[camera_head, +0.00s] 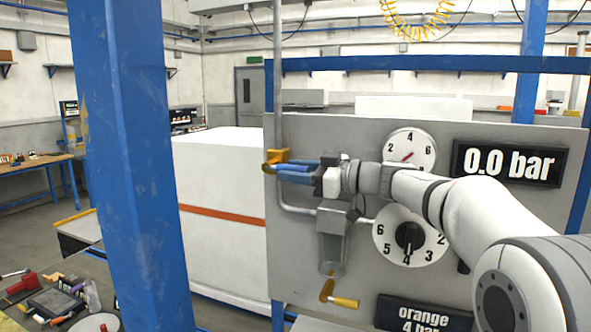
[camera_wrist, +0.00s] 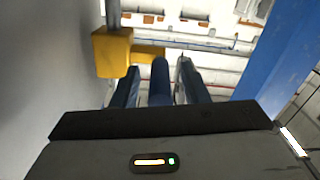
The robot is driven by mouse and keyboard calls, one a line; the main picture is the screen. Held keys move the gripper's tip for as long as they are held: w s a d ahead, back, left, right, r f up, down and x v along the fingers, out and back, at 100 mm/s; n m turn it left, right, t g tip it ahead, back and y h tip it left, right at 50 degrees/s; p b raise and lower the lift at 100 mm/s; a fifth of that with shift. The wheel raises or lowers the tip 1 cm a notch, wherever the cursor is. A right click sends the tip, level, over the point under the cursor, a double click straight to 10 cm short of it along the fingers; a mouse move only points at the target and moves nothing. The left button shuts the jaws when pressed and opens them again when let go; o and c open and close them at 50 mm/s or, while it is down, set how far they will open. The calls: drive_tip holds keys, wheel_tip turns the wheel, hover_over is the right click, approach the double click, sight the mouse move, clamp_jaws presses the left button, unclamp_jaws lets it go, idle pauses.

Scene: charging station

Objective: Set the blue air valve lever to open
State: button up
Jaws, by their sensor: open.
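The air valve has a yellow body (camera_head: 277,157) on the vertical pipe at the panel's left edge; the body also shows in the wrist view (camera_wrist: 112,52). Its blue lever (camera_wrist: 160,82) points from the valve toward my gripper, across the pipe rather than along it. My gripper (camera_head: 284,172) is at the lever, beside the yellow body. In the wrist view my gripper (camera_wrist: 157,70) is open, with one dark finger on each side of the lever. Whether a finger touches the lever cannot be told. The display (camera_head: 511,163) reads 0.0 bar.
The grey panel (camera_head: 300,135) carries a gauge (camera_head: 410,150), a numbered dial (camera_head: 409,236) and an "orange 4 bar" sign (camera_head: 425,314). A yellow-handled lever (camera_head: 342,301) hangs below the filter bowl (camera_head: 331,254). A blue post (camera_head: 130,160) stands at left. A white cabinet (camera_head: 225,220) is behind.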

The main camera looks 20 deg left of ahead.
drive_tip(key=shift+c, duration=0.2)
clamp_jaws()
